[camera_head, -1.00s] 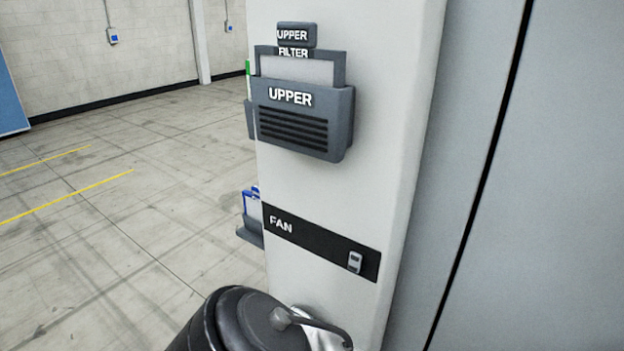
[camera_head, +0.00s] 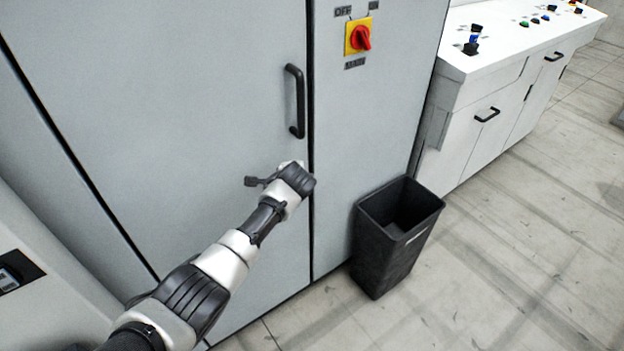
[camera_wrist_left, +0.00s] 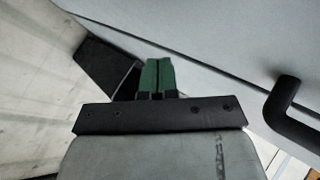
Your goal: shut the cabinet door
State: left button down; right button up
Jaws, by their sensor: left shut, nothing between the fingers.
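The cabinet door (camera_head: 200,110) is a large light grey panel in the head view. It looks flush with the panel to its right, with a thin dark seam between them. Its black bar handle (camera_head: 296,100) is near the right edge and also shows in the left wrist view (camera_wrist_left: 290,115). My left arm reaches in from the lower left, its wrist in front of the door's edge below the handle. My left gripper (camera_wrist_left: 158,77) has its green fingertips together and empty; the head view hides them. Whether they touch the door is unclear. My right gripper is not in view.
A red and yellow rotary switch (camera_head: 360,37) is on the panel right of the door. A black open bin (camera_head: 385,255) stands on the floor in front of that panel. A white control console (camera_head: 480,130) is farther right. Floor at the lower right is clear.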

pick_arm(q)
jog(key=s+d+r, duration=0.4)
jog(key=s+r, duration=0.1)
jog(key=r, duration=0.1)
jog(key=s+a+f+n+g, duration=0.2)
jog(key=s+a+f, duration=0.2)
jog(key=s+f, duration=0.55)
jog(key=s+a+f+n+g+h, duration=0.15)
jog(key=s+a+f, duration=0.25)
jog(key=f, duration=1)
jog(key=s+a+f+n+g, duration=0.2)
jog(key=s+a+f+n, duration=0.3)
jog(key=f, duration=0.7)
jog(key=s+a+f+n+g, duration=0.1)
jog(key=s+a+f, duration=0.3)
jog(key=s, duration=0.8)
jog(key=s+a+f+n+g, duration=0.1)
jog(key=s+a+f+n, duration=0.2)
jog(key=s, duration=1)
jog(key=s+a+f+n+g, duration=0.1)
jog(key=s+a+f, duration=0.3)
jog(key=s, duration=0.9)
notch_tip(320, 180, down, 4)
jog(key=shift+s+a+r+n, duration=0.15)
jog(key=shift+a+r+n, duration=0.15)
jog(key=shift+n, duration=0.15)
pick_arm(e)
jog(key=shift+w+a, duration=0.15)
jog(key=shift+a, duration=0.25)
